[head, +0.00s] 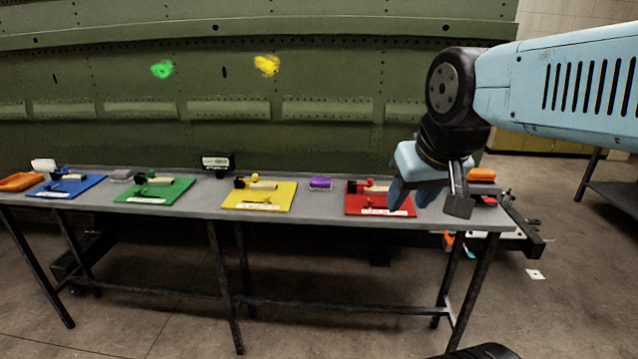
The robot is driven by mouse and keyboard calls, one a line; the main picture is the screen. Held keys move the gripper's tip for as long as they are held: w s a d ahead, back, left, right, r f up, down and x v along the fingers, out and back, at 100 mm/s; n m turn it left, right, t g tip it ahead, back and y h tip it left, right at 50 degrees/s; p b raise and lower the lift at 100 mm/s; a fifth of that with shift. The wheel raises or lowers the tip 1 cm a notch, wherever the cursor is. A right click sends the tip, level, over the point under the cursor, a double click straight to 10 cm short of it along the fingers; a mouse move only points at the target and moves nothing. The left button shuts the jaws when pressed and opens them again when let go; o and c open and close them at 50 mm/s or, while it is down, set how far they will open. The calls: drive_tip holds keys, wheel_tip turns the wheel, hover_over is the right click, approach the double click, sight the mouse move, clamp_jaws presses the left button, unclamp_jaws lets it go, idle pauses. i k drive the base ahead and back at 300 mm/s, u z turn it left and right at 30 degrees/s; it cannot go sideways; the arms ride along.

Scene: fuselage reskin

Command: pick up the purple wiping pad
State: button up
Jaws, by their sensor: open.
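The purple wiping pad (320,183) lies on the grey table (215,208), between the yellow mat and the red mat. It is a small block with a paler lower edge. My gripper (428,205) hangs over the right end of the table, in front of the red mat's right edge, pointing down. It is open with nothing seen between its fingers. It is to the right of the pad and well apart from it.
A blue mat (48,190), a green mat (132,195), a yellow mat (236,201) and a red mat (355,206) hold small tools. An orange tray (20,182) sits far left. A green fuselage panel (330,75) stands behind the table.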

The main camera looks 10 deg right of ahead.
sight(317, 183)
drive_tip(key=i, duration=0.85)
drive_tip(key=u, duration=0.05)
